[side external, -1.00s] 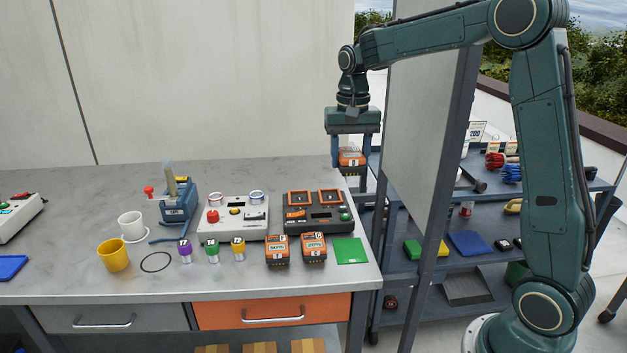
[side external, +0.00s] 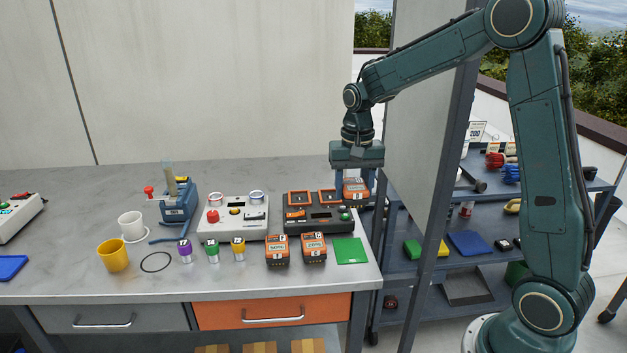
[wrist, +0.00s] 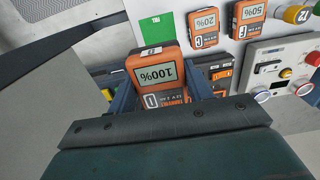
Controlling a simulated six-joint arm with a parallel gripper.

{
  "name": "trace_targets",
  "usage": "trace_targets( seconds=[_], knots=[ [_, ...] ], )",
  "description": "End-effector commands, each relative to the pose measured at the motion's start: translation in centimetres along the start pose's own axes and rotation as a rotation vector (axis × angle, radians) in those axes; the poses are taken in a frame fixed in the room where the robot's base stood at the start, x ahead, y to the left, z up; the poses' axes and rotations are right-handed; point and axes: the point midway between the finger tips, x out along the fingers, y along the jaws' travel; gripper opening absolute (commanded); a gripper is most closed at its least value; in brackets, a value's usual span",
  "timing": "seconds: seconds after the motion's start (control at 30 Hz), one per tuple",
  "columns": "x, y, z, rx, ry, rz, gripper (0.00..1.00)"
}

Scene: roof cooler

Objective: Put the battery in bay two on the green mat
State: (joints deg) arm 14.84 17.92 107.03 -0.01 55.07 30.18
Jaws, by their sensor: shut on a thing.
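My gripper (side external: 357,182) is shut on an orange and dark grey battery (side external: 356,192). In the wrist view this battery (wrist: 158,75) shows a 100% display and sits between my fingers. It is at the right rear of the dark charger (side external: 322,226); I cannot tell its exact height or whether it touches anything. The charger has orange-framed bays along its back, partly hidden by my gripper in the wrist view. The green mat (side external: 350,251) lies bare at the counter's front right, in front of my gripper. It also shows in the wrist view (wrist: 154,30).
Two more batteries stand left of the mat, one (side external: 314,248) reading 20% and one (side external: 277,250) reading 50%. A grey control box (side external: 233,220) is left of the charger. A tall panel (side external: 415,150) stands right of my gripper, close to the counter's right edge.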

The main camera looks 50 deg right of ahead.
Motion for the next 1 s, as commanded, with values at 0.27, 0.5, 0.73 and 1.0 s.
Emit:
trace_targets(
  seconds=[0.27, 0.5, 0.73, 1.0],
  knots=[
    [5.3, 0.0, 0.1, 0.0, -0.003, 0.002, 0.17],
    [8.9, 0.0, 0.0, 0.0, -0.001, 0.001, 0.17],
    [9.8, 0.0, -0.1, 0.0, 0.002, -0.001, 0.17],
    [10.9, 0.0, 0.0, 0.0, -0.001, 0.001, 0.17]
  ],
)
